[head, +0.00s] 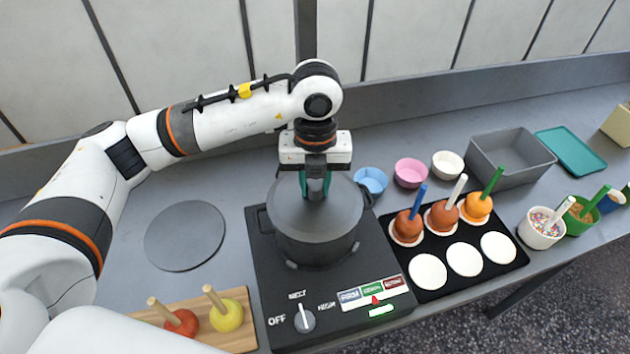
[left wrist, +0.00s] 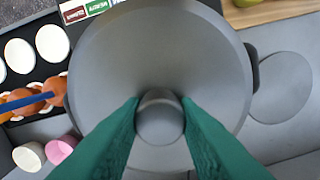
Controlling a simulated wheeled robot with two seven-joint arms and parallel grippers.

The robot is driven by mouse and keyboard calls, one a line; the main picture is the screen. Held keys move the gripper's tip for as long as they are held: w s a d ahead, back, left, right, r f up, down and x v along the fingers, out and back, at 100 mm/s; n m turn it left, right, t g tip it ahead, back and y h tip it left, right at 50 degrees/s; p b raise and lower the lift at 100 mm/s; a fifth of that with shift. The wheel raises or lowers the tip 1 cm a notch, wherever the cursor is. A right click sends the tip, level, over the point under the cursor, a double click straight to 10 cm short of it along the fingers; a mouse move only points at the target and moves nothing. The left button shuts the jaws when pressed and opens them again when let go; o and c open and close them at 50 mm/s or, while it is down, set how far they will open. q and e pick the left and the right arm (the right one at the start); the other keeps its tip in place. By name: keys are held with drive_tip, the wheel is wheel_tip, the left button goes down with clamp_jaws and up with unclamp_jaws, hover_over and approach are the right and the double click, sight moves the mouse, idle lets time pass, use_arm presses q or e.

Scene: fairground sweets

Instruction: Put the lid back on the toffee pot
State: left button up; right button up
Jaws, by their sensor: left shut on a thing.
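The dark grey toffee pot (head: 318,248) stands on the black hob (head: 275,310). Its round grey lid (head: 340,208) lies level over the pot's mouth and hides the inside; whether it rests fully on the rim, I cannot tell. My left gripper (head: 316,190) points straight down over the lid, its green fingers shut on the lid's knob. In the left wrist view the knob (left wrist: 159,117) sits between the two fingertips, and the lid (left wrist: 150,60) fills the middle. A pot handle (left wrist: 252,66) shows beside the lid. My right gripper is not in view.
A flat grey disc (head: 185,236) lies left of the hob. A wooden board (head: 240,335) with two apples on sticks is in front of it. Right of the hob are a black tray (head: 445,285) with coated apples, small bowls (head: 410,172), topping cups (head: 541,228) and a grey bin (head: 510,160).

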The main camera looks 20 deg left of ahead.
use_arm(q)
drive_tip(key=o, duration=1.6)
drive_tip(key=shift+r, duration=0.1)
drive_tip(key=shift+r+p, duration=1.85)
drive_tip(key=shift+r, duration=1.55)
clamp_jaws()
